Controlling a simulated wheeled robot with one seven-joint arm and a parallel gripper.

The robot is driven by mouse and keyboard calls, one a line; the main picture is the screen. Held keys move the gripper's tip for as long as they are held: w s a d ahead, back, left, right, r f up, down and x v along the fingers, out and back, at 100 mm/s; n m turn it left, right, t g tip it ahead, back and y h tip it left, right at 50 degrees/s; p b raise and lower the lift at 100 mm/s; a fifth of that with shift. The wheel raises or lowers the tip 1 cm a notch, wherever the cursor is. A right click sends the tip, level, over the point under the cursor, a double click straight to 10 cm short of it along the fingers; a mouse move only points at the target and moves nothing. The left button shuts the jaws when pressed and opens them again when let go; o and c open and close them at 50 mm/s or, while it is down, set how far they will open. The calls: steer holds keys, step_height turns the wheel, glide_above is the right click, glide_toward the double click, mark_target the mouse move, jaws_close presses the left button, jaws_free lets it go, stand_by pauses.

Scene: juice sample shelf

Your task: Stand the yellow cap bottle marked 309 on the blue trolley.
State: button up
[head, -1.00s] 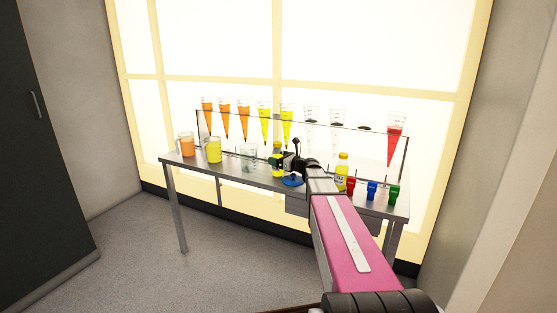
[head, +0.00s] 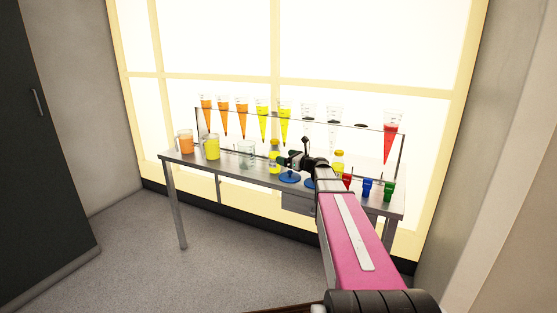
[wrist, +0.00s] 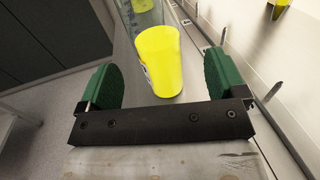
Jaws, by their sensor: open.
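Two bottles with yellow caps stand on the metal table: one (head: 274,154) just left of my gripper, and one (head: 339,159) to the right, partly behind my arm. I cannot read 309 on either. My gripper (head: 284,161) is open, low over the table beside the left bottle. In the wrist view, a yellow upright thing (wrist: 160,62) shows in the gap between the green fingers (wrist: 158,85), beyond them and apart from both. A small dark mark is on its left side; I cannot tell whether it is a bottle. No blue trolley is in view.
On the table (head: 183,163) stand an orange beaker (head: 185,142), a yellow beaker (head: 212,147) and a clear beaker (head: 246,154). Blue discs (head: 289,177) lie near my gripper. Red, blue and green small items (head: 388,190) stand at right. A rack of cones (head: 390,130) runs behind.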

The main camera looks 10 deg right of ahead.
mark_target(275, 145)
steer(key=x, duration=0.6)
steer(key=shift+w+a+r, duration=0.1)
steer(key=shift+w+a, duration=0.05)
steer(key=shift+a, duration=0.25)
steer(key=c, duration=1.2)
steer(key=shift+r, duration=0.2)
steer(key=shift+c, duration=0.2)
steer(key=shift+r, duration=0.6)
step_height(275, 145, up, 3)
steer(key=shift+f, duration=0.1)
steer(key=s+a+r, duration=0.6)
steer(key=a, duration=0.3)
steer(key=s+d+f+g+y, duration=0.1)
steer(key=s+d+f, duration=0.2)
steer(key=s, duration=0.4)
steer(key=s+d+f+n+g, duration=0.1)
steer(key=s+d+f, duration=0.2)
steer(key=s+f, duration=0.3)
steer(key=s+d+f+n+y, duration=0.1)
steer(key=s+d+f, duration=0.2)
steer(key=s+f, duration=0.2)
steer(key=s, duration=0.3)
steer(key=shift+s+g+y, duration=0.3)
steer(key=shift+s+g, duration=0.05)
steer(key=shift+g, duration=0.05)
